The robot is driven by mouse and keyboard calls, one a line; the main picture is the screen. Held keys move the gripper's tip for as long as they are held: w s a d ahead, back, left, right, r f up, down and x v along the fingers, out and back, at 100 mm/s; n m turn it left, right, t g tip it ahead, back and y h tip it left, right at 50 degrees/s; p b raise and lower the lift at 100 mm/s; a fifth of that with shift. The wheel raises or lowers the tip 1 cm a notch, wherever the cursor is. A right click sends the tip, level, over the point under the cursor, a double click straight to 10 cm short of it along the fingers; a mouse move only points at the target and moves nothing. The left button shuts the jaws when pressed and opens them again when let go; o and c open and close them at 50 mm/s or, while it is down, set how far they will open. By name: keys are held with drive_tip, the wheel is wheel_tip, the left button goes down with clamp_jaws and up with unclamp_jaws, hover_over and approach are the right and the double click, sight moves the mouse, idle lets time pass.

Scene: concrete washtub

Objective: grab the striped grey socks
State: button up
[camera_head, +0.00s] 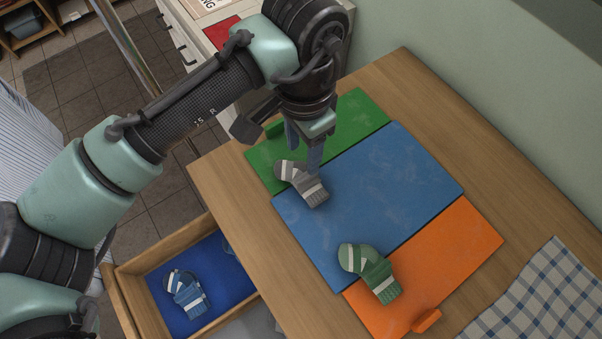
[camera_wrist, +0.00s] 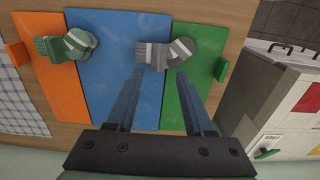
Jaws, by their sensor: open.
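The striped grey socks (camera_head: 302,183) lie across the seam between the green panel (camera_head: 352,112) and the blue panel (camera_head: 370,200) on the wooden table. They also show in the wrist view (camera_wrist: 166,53), just beyond my fingertips and between their lines. My gripper (camera_head: 308,160) points down beside the socks, at their upper right in the head view. In the wrist view my gripper (camera_wrist: 160,77) has its two blue fingers apart with nothing between them. The exact height of the fingertips over the socks is hard to tell.
Green striped socks (camera_head: 370,272) lie across the blue and orange (camera_head: 440,265) panels. Blue striped socks (camera_head: 186,293) lie in an open drawer (camera_head: 218,303) at the lower left. A checked cloth (camera_head: 540,300) is at the lower right. A white cabinet (camera_wrist: 285,105) stands beyond the table's edge.

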sight(304, 176)
wheel_tip(304, 176, down, 9)
drive_tip(key=shift+w+d+f, duration=0.1)
drive_tip(key=shift+w, duration=0.05)
clamp_jaws()
idle(0.5)
idle(1.1)
